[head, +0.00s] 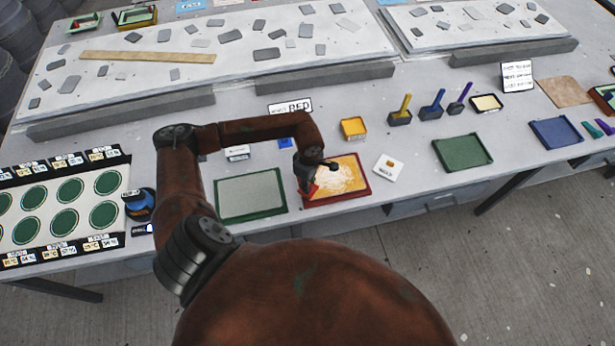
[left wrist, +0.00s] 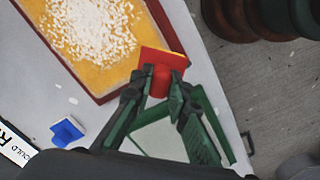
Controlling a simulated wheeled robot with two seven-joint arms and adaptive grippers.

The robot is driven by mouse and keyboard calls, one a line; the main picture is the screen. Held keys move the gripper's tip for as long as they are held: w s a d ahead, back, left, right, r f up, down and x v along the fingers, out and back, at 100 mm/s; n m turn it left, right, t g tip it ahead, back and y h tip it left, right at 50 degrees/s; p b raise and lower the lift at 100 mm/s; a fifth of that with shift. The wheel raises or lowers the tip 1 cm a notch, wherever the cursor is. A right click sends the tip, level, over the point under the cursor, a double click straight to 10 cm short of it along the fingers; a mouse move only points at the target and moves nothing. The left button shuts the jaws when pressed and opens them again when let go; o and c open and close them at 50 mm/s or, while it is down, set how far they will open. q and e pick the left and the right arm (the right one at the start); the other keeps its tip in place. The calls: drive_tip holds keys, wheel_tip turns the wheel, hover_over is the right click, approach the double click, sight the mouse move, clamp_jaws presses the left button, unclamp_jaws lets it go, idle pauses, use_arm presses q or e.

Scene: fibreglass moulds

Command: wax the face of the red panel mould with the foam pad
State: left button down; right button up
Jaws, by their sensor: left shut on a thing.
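The red panel mould (head: 368,193) lies on the bench in the middle of the head view, a shallow red-rimmed panel. Its face is amber with a broad whitish, patchy area in the middle. In the left wrist view the mould (left wrist: 112,98) fills the upper left. My left gripper (head: 312,176) is over the mould's left side. It is shut on the red handle of the foam pad (left wrist: 163,62), a flat red plate with a thin yellow edge. The pad is at the mould's rim; whether it touches the face I cannot tell. My right gripper is not in view.
A green-rimmed panel (head: 252,212) lies just left of the mould. A blue block (head: 285,143) and a RED sign (head: 290,107) are also behind. A green tray (head: 462,152) lies farther right.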

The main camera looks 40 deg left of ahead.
use_arm(q)
wheel_tip(320, 180, up, 3)
drive_tip(key=shift+f+p, duration=0.1)
drive_tip(key=shift+p, duration=0.4)
drive_tip(key=shift+r+p, duration=0.4)
drive_tip(key=shift+r, duration=0.55)
